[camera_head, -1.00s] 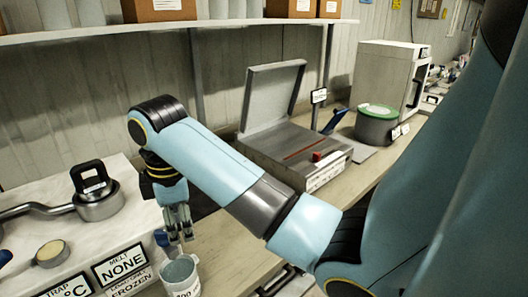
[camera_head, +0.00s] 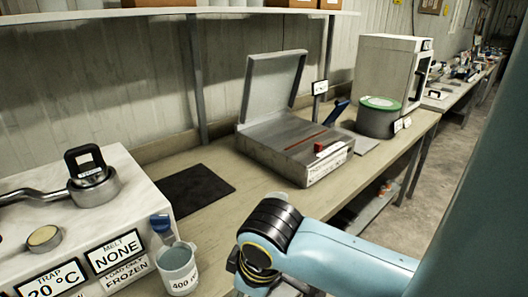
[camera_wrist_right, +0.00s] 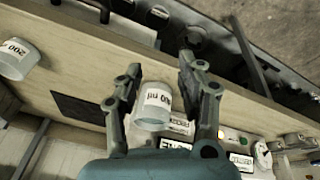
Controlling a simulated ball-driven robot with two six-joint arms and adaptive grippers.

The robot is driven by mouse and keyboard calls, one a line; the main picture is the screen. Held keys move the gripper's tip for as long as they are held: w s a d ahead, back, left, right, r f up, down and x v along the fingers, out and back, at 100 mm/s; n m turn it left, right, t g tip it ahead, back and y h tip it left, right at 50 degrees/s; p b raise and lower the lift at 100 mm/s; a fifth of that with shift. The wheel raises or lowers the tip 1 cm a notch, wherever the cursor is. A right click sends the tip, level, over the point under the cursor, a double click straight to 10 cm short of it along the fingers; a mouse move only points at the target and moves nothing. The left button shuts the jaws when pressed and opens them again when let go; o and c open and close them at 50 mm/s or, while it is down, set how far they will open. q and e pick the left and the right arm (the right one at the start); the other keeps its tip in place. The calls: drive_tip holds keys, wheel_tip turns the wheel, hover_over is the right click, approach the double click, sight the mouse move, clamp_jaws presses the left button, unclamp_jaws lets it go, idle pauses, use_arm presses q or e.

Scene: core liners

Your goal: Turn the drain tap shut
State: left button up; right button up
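The drain tap (camera_head: 160,224) shows a blue handle on the side of the white marble-patterned box, just above a clear beaker (camera_head: 178,268) marked 400 ml. I cannot tell from the handle whether the tap is open or shut. My right arm's wrist is at the bottom of the head view, right of the beaker, and its fingers are below the frame edge. In the right wrist view my right gripper (camera_wrist_right: 157,68) is open and empty. A labelled white beaker (camera_wrist_right: 154,105) shows beyond and between its fingers. My left gripper is not in view.
The white box (camera_head: 120,180) carries a black-handled pot (camera_head: 95,185) and signs. A dark mat (camera_head: 195,190) and a grey open-lidded case (camera_head: 300,150) lie on the bench behind. A beaker marked 200 (camera_wrist_right: 18,60) is at the wrist view's left.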

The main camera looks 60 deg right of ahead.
wheel_tip(320, 180, down, 12)
drive_tip(key=s+m+b, duration=0.1)
drive_tip(key=s+b, duration=0.1)
drive_tip(key=b, duration=0.1)
drive_tip(key=shift+s+d+f+b, duration=0.2)
drive_tip(key=shift+s+d+b, duration=0.1)
drive_tip(key=shift+s+d, duration=0.1)
drive_tip(key=n+g+p, duration=0.3)
drive_tip(key=n+p, duration=0.3)
drive_tip(key=p, duration=0.2)
approach(159, 216)
drive_tip(key=shift+s+d+f+y+b, duration=0.1)
drive_tip(key=shift+d+f+y+b, duration=0.15)
drive_tip(key=shift+f, duration=0.2)
drive_tip(key=shift+s+d+f+y+b, duration=0.15)
drive_tip(key=shift+f+b, duration=0.15)
drive_tip(key=shift+f, duration=0.2)
drive_tip(key=f, duration=0.3)
drive_tip(key=f+p, duration=0.1)
drive_tip(key=f, duration=0.3)
drive_tip(key=shift+w+f, duration=0.1)
drive_tip(key=shift+w, duration=0.1)
